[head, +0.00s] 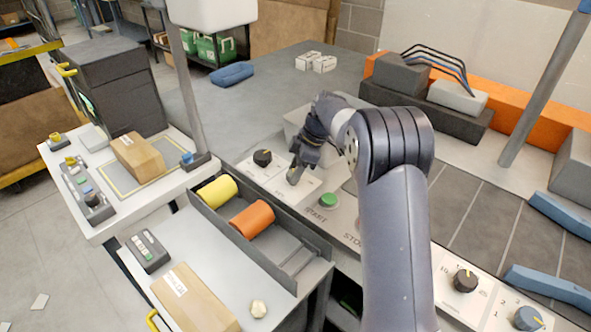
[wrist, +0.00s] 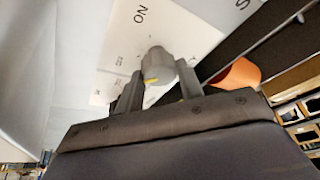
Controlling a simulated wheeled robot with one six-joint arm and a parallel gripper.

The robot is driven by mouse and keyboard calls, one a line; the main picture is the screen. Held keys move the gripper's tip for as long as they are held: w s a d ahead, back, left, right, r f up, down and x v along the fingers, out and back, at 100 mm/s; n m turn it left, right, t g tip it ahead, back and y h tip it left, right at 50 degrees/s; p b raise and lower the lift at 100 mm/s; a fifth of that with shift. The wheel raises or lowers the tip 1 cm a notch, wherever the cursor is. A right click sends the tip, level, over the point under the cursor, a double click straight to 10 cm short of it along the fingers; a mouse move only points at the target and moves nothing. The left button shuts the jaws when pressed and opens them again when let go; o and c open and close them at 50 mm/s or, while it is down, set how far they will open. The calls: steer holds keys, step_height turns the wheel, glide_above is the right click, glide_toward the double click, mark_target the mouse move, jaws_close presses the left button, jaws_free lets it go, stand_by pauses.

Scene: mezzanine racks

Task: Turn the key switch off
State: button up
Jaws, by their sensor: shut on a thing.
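In the wrist view the key switch is a round grey knob (wrist: 158,64) with a yellow mark, standing on a white panel. An upside-down "ON" label is above it; the smaller labels nearby are too blurred to read. My gripper (wrist: 158,84) has one finger on each side of the knob and is shut on it. In the head view my gripper (head: 297,173) points down at the white control panel (head: 281,190), between a black knob (head: 262,157) and the green start button (head: 328,200). My gripper mostly hides the switch there.
My arm covers part of the panel near the "STOP" label. More knobs (head: 465,281) sit at the lower right. A grey tray (head: 205,212) with yellow and orange rolls is to the left, with cardboard boxes (head: 138,157) on nearby benches. A grey post (head: 187,85) rises behind the tray.

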steer(key=o, duration=1)
steer(key=shift+r, duration=0.1)
steer(key=v, duration=1)
steer(key=shift+r, duration=0.3)
steer(key=shift+d, duration=0.1)
steer(key=x, duration=1.1)
steer(key=shift+d, duration=0.1)
